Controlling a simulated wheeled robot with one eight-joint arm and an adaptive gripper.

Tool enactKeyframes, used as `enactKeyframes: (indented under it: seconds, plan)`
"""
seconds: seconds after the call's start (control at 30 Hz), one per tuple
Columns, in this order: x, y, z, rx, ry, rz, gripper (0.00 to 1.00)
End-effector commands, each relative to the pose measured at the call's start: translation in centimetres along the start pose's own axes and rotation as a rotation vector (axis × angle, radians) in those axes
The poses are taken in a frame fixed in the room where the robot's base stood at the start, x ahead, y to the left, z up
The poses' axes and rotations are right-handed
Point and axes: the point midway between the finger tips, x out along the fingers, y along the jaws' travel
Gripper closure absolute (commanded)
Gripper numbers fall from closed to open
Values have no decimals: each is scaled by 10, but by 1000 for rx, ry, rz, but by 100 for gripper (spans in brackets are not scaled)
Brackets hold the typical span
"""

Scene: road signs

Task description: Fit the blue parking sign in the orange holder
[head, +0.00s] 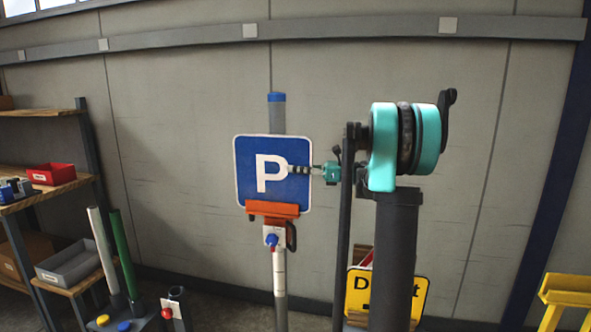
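The blue parking sign (252,160), square with a white border and a white P, stands upright in front of a grey post with a blue cap. The orange holder (272,208) is on that post and overlaps the middle of the sign's lower edge. I cannot tell whether the sign is fully seated in it. My gripper (300,169) reaches in from the right, its dark and light striped tip in front of the sign beside the P. Contact and finger opening are too small to make out.
Below the holder is a white clamp with a blue knob (271,240). A yellow sign (358,290) stands low behind my arm. At left are a shelf with a red bin (51,174), a grey tray (80,264), and white and green poles. A yellow stand (566,290) is at right.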

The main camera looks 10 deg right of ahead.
Motion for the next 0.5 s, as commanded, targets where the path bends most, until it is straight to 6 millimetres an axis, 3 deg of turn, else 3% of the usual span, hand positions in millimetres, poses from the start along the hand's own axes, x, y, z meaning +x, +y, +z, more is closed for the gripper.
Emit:
enactKeyframes:
  seconds: [0.03,0.1,0.23,0.5]
  plan:
    - [0,0,0,0,-2,0,100]
    - [0,0,0,0,-2,0,87]
    - [0,0,0,0,-1,0,71]
    - [0,0,-1,0,1,0,71]
